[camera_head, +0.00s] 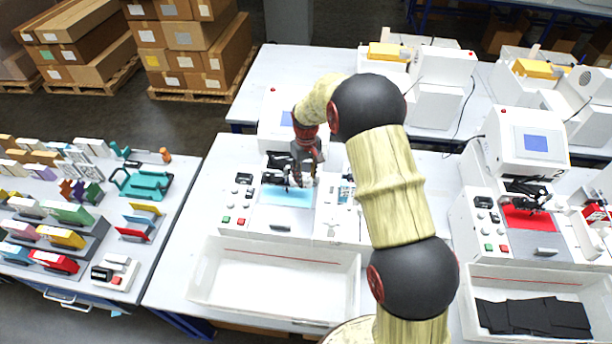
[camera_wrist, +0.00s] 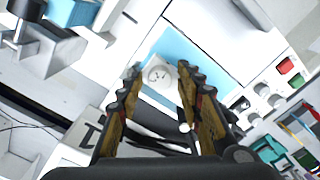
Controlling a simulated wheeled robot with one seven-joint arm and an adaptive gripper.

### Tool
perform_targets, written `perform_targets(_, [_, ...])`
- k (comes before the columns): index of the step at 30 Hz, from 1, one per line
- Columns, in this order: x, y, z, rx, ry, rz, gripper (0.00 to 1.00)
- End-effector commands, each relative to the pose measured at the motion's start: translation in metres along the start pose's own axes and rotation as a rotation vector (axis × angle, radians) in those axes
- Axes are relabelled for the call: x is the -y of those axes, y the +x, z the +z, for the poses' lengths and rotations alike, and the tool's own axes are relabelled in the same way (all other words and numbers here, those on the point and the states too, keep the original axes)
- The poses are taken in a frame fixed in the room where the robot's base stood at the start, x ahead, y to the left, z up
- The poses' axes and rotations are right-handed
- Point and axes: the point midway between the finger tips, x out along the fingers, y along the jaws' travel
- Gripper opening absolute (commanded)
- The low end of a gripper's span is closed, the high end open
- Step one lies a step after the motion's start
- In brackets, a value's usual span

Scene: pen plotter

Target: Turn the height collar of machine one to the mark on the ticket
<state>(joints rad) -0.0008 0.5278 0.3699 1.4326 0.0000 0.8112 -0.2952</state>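The left plotter, which I take for machine one, has a blue bed (camera_head: 288,195); the bed also shows in the wrist view (camera_wrist: 178,48). My gripper (camera_head: 300,182) is low over the back part of this bed. In the wrist view my gripper (camera_wrist: 160,72) is open, with one finger on each side of a small white part with a round, dark-marked face (camera_wrist: 158,76), probably the height collar. I cannot tell whether the fingers touch it. Its marks are too small to read. I cannot make out a ticket with a readable mark.
An empty white bin (camera_head: 275,280) stands in front. A second plotter with a red bed (camera_head: 528,217) is at right. The left table (camera_head: 180,215) holds racks of coloured items.

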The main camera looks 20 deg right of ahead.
Motion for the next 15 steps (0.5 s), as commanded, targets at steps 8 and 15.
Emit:
perform_targets(8, [0.0,0.0,0.0,0.0,0.001,0.0,0.42])
perform_targets(15, [0.0,-0.014,-0.001,-0.002,0.001,0.001,0.42])
